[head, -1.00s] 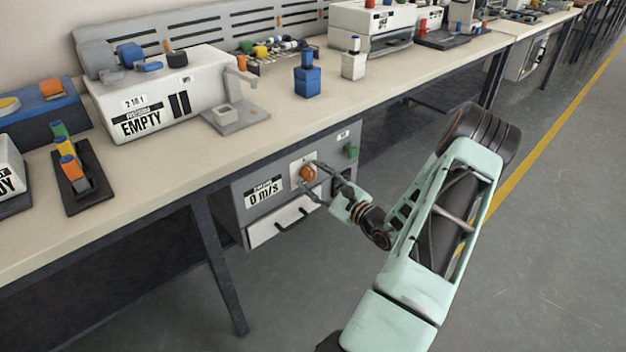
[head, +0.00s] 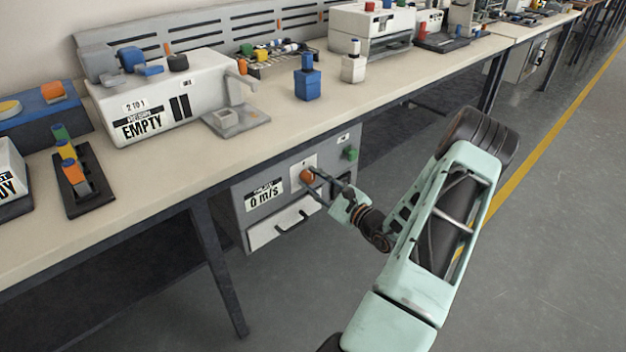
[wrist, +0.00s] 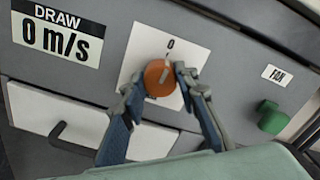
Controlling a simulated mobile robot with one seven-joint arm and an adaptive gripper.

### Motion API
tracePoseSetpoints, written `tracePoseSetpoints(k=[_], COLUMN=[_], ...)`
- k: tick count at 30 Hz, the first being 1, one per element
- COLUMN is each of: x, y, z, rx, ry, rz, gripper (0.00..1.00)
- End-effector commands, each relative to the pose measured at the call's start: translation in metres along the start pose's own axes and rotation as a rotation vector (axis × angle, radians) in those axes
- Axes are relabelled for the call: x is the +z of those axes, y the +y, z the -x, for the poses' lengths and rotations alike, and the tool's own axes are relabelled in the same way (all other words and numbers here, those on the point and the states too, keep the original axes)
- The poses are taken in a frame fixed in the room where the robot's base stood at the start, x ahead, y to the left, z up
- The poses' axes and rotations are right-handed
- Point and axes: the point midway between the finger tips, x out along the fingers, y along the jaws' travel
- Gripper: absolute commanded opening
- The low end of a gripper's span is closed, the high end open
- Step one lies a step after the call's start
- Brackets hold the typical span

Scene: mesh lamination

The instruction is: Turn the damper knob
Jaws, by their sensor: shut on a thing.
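The damper knob is a round orange knob (wrist: 157,72) on a white plate marked 0 in the wrist view. It also shows on the grey cabinet under the bench in the head view (head: 306,176). A pale mark on its face leans slightly right of upright. My gripper (wrist: 159,82) is shut on the knob, one finger at its left and one at its right; it also shows in the head view (head: 312,179). The right fingertip covers the knob's right edge. A DRAW label (wrist: 58,32) reads 0 m/s.
A green knob (wrist: 272,117) beside a FAN label sits to the right on the same panel. A white drawer front (wrist: 95,130) with a dark handle is below. The bench top (head: 300,120) overhangs the cabinet. Open floor lies to the right.

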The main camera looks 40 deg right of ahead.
Motion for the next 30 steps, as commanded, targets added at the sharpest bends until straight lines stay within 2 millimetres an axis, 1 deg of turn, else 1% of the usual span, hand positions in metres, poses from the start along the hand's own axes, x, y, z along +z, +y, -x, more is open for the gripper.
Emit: tracePoseSetpoints(k=[8, 30], x=[0.0026, 0.0019], y=[-0.0020, -0.0015], z=[0.0004, 0.0005], rx=[0.000, 0.000], ry=[0.001, 0.001], rz=[-0.189, -0.891], gripper=[0.04, 0.04])
